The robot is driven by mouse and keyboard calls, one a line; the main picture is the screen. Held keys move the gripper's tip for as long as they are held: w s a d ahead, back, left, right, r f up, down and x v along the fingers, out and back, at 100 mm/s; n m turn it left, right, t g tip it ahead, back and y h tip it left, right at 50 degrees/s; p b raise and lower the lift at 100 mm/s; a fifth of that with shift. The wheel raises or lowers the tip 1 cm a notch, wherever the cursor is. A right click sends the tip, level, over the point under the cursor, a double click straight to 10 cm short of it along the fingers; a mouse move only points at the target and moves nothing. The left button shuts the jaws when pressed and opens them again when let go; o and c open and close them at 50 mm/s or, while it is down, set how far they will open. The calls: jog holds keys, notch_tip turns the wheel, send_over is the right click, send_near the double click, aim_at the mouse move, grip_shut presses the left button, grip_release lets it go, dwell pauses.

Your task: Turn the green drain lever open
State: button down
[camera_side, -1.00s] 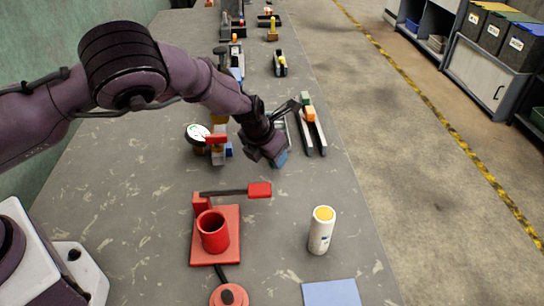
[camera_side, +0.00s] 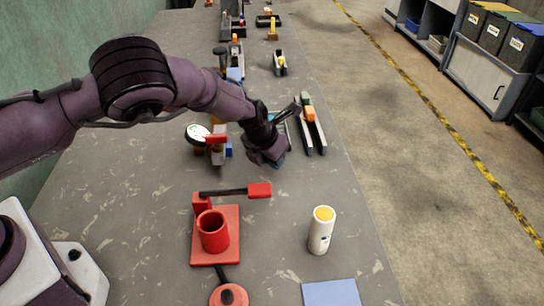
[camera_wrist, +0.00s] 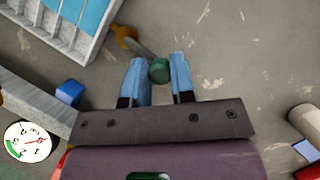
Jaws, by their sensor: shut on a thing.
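The drain lever shows in the wrist view as a round green knob (camera_wrist: 159,70) on a short grey arm. The arm runs up-left to a brass fitting (camera_wrist: 124,35) beside a grey tray with blue slats (camera_wrist: 95,12). My gripper (camera_wrist: 158,66) has its blue fingers on both sides of the green knob and is shut on it. In the side view my gripper is low over the table, left of the dark rails, and its wrist hides the lever.
A white dial gauge (camera_wrist: 28,142) and a blue block (camera_wrist: 69,92) lie left of my gripper. In the side view, rails with green and orange blocks (camera_side: 309,115) stand close at right. A red stand with a cup (camera_side: 213,232) and a white cylinder (camera_side: 321,232) stand nearer the camera.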

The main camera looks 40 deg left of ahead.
jog(key=n, duration=0.1)
jog(key=w+n+y, duration=0.1)
jog(key=n, duration=0.1)
jog(key=shift+d, duration=0.4)
jog(key=n, duration=0.1)
jog(key=w+n+y, duration=0.1)
jog(key=shift+w+d+n, duration=0.1)
jog(key=shift+d+n, duration=0.15)
jog(key=shift+n, duration=0.15)
jog(key=n, duration=0.1)
jog(key=w+n+g+y, duration=0.1)
jog(key=n, duration=0.1)
jog(key=shift+w+n+y, duration=0.3)
jog(key=shift+w+r+n+g, duration=0.1)
jog(key=shift+w+n+g, duration=0.35)
jog(key=shift+n, duration=0.55)
jog(key=shift+w+r+n+g, duration=0.1)
jog(key=shift+w+n+g, duration=0.35)
jog(key=shift+n, duration=0.55)
jog(key=shift+y, duration=0.3)
jog(key=c, duration=1)
grip_release()
jog(key=shift+s+f, duration=0.1)
jog(key=shift+f, duration=0.05)
jog(key=shift+o, duration=0.2)
jog(key=v, duration=1.3)
